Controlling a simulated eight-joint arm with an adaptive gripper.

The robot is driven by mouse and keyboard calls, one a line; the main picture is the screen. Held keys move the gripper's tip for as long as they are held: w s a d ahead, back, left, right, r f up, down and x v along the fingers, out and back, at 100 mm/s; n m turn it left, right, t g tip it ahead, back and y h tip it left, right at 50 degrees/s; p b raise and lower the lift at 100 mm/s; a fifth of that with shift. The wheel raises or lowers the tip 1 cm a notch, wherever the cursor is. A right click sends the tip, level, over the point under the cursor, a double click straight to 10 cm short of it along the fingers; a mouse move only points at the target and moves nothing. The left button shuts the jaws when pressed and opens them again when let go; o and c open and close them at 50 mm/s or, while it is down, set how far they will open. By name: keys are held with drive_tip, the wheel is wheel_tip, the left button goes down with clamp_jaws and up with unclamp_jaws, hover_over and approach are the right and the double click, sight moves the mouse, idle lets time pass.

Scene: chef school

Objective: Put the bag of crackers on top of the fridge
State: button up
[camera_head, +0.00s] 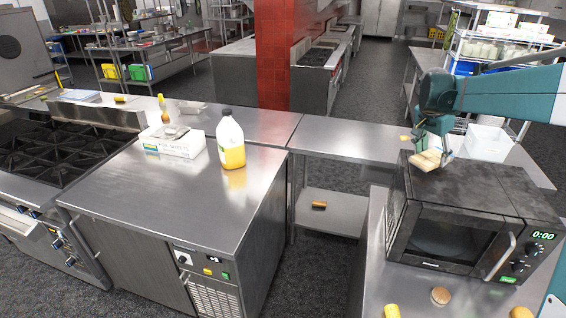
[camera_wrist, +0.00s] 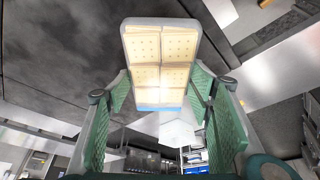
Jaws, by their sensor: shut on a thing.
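The bag of crackers (camera_head: 425,160), a pale tan pack, is held by my gripper (camera_head: 436,148) just above the top of the microwave; I cannot tell whether it touches it. In the wrist view the bag (camera_wrist: 160,62) shows rows of square crackers and a blue band at its lower end. The green finger pads of my gripper (camera_wrist: 160,98) are on either side of it. The fridge (camera_head: 190,206) appears to be the low steel unit at centre left, with a control panel and vent on its front and a flat steel top.
The black microwave (camera_head: 470,195) stands on the right counter. On the fridge top, a bottle of yellow liquid (camera_head: 232,155) and a white box (camera_head: 172,143) stand toward the back; its front is clear. A red pillar (camera_head: 272,60) rises behind. A stove (camera_head: 55,155) is left.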

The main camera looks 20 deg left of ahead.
drive_tip(key=a+n, duration=0.3)
drive_tip(key=a, duration=2)
drive_tip(key=n+t+y+p, duration=0.1)
drive_tip(key=n+y, duration=0.2)
drive_tip(key=n, duration=0.3)
hover_over(216, 222)
wheel_tip(216, 222, down, 18)
drive_tip(key=r, duration=0.1)
drive_tip(key=shift+f, duration=0.7)
drive_tip(key=shift+f, duration=3.1)
